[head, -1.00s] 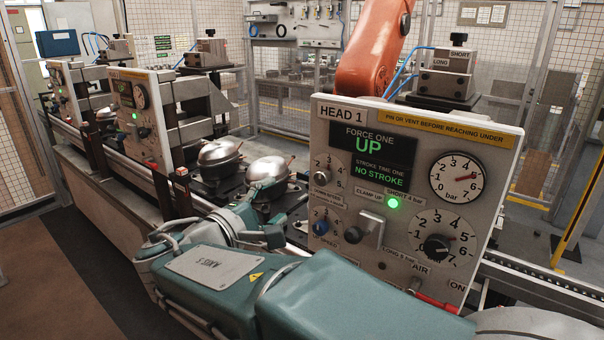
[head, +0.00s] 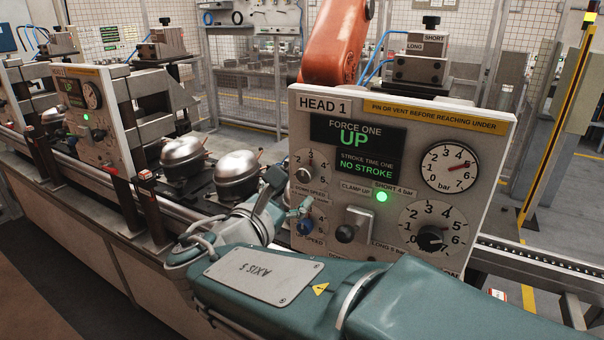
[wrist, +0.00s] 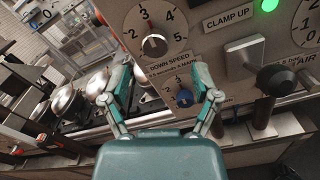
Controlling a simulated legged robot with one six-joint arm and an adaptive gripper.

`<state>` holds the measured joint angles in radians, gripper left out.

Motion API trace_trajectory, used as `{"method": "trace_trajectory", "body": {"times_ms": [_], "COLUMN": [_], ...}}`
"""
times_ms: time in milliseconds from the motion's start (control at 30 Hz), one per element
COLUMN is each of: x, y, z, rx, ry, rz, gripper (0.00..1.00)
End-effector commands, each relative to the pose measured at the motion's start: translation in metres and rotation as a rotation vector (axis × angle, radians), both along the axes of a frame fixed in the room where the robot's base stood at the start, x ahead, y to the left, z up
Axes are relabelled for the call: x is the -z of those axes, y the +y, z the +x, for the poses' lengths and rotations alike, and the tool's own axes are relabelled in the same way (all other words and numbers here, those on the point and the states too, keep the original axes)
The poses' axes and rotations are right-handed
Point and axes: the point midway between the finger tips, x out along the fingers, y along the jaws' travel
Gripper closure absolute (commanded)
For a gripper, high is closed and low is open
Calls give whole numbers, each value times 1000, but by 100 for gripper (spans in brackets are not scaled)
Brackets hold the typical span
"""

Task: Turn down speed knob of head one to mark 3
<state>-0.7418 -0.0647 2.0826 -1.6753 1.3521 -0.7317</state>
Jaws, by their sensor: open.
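The HEAD 1 panel (head: 455,205) stands upright in front of me. Its down speed knob (wrist: 154,45), grey on a round white dial numbered 1 to 5, is in the upper middle of the wrist view. It shows at the panel's left side in the head view (head: 303,175). I cannot tell its exact mark. My gripper (wrist: 160,76) is open and empty, its fingers spread just below that dial. No contact is visible.
A clamp lever with a black knob (head: 345,233) and a black air knob (head: 431,239) sit right of the speed knobs. Silver compressors (head: 237,175) stand on the line at left. An orange robot arm (head: 335,45) is behind the panel.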

Motion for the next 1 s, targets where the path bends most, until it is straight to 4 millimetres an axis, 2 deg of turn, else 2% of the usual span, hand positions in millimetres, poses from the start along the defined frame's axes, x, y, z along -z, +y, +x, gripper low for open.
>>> {"method": "trace_trajectory", "body": {"times_ms": [100,300,500,733,767,800,867,900,933,1000], "x": [1,2,1,1,1,1,1,1,2,2], "y": [-9,-22,-31,-33,-33,-32,-31,-30,-30,-30], "z": [20,46,56,56,56,56,56,56,56,56], "rx": [3,1,-1,-2,-1,-1,-1,-1,-1,-1], "ry": [1,0,-1,0,0,0,0,0,1,1], "rz": [-4,-6,-4,-1,-3,-3,-3,-3,-4,-4], "gripper": [21,21,21,21,30,48,75,92,100,100]}}
